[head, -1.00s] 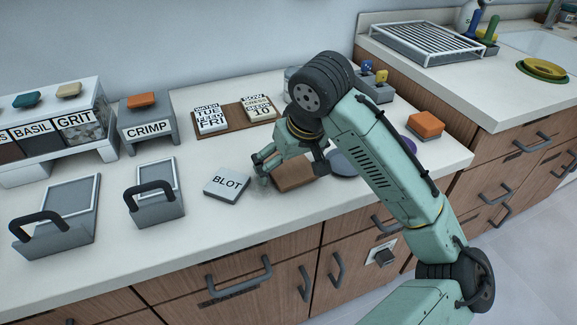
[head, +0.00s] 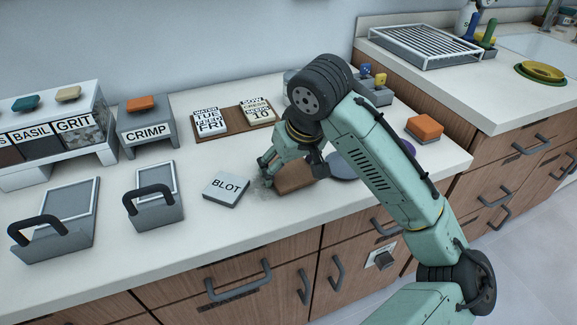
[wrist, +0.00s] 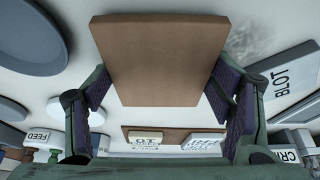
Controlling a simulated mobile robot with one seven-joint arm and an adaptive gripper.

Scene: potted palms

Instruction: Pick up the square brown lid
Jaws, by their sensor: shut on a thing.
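The square brown lid (head: 296,179) is at the front of the white counter, just right of the square BLOT block (head: 226,188). My gripper (head: 291,166) reaches down over it with a finger at each side. In the wrist view, the lid (wrist: 158,60) fills the upper middle, its flat face toward the camera. The fingers (wrist: 158,95) press on its left and right edges. I cannot tell whether the lid is clear of the counter. My arm hides part of the area to its right.
A grey round disc (head: 341,166) lies close right of the lid. A brown board (head: 236,119) with white label cards is behind it. An orange block (head: 425,128) stands farther right. A faint grey smudge (head: 263,187) marks the counter between BLOT and the lid.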

